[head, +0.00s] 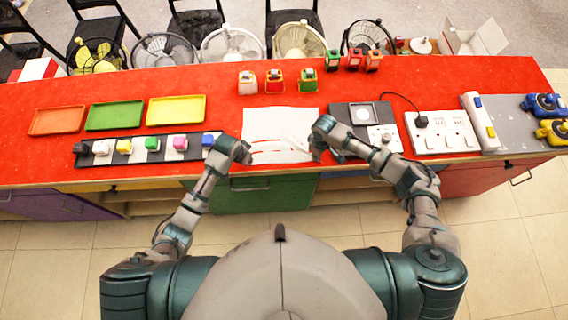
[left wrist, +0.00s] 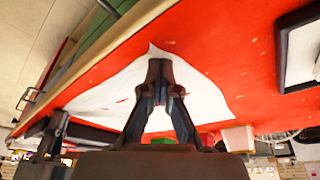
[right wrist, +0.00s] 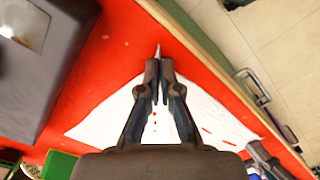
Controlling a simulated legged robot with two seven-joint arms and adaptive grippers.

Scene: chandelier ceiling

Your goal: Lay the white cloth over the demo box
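The white cloth (head: 280,122) lies on the red tabletop between my grippers, with small red patches showing through it. The demo box (head: 345,112), dark grey with a light square plate on top, stands right of the cloth, uncovered; it also shows in the right wrist view (right wrist: 60,50). My left gripper (head: 244,156) is at the cloth's near left corner. In the left wrist view its fingers (left wrist: 160,68) are closed together at a cloth corner. My right gripper (head: 316,154) is at the near right corner. Its fingers (right wrist: 157,68) are together with a white tip between them.
Three small cube items (head: 277,81) stand behind the cloth. A black strip with coloured blocks (head: 150,146) lies left, with three trays (head: 115,115) behind it. A white socket panel (head: 441,132) is right of the demo box. The table's front edge runs close below both grippers.

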